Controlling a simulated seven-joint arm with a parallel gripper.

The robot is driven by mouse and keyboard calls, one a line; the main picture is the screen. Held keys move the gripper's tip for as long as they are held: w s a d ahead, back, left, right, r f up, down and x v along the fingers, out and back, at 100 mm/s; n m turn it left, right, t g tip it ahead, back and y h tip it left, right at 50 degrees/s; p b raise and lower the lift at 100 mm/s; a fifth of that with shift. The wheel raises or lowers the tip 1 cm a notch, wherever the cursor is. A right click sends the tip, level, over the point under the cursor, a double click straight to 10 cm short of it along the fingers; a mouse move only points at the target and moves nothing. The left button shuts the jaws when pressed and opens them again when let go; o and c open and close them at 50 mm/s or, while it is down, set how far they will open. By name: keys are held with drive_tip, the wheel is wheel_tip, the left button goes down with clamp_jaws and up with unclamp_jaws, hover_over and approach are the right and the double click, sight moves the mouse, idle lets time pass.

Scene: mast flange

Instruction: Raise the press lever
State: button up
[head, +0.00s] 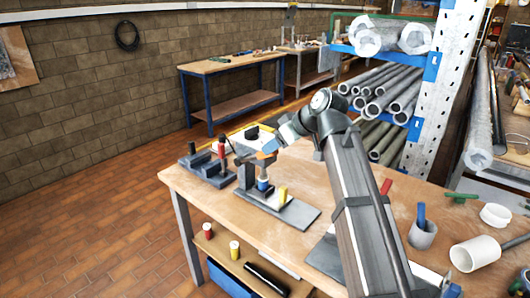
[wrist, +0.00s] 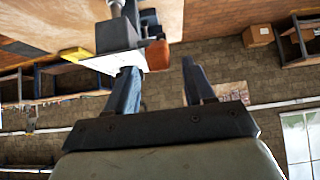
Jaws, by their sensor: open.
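The press (head: 245,176) stands on a grey base plate (head: 292,212) on the near workbench, with a blue-and-white part below its head. An orange piece (head: 268,148) near its top looks like the lever's grip; the rest of the lever is largely hidden by my gripper (head: 264,154). In the wrist view my gripper (wrist: 160,88) is open, with its two dark fingers apart. An orange-brown grip (wrist: 158,55) shows beyond the gap, closer to the left finger. A dark block (wrist: 118,35) stands by that finger. I cannot tell whether anything touches.
A dark fixture (head: 207,168) with a red handle stands left of the press. A yellow cylinder (head: 282,194) stands on the base plate. A grey cup (head: 422,235) and white pipe pieces (head: 475,253) lie at the right. A pipe rack (head: 380,90) rises behind the bench.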

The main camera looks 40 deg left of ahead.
sight(255, 156)
drive_tip(key=shift+x, duration=2.95)
clamp_jaws()
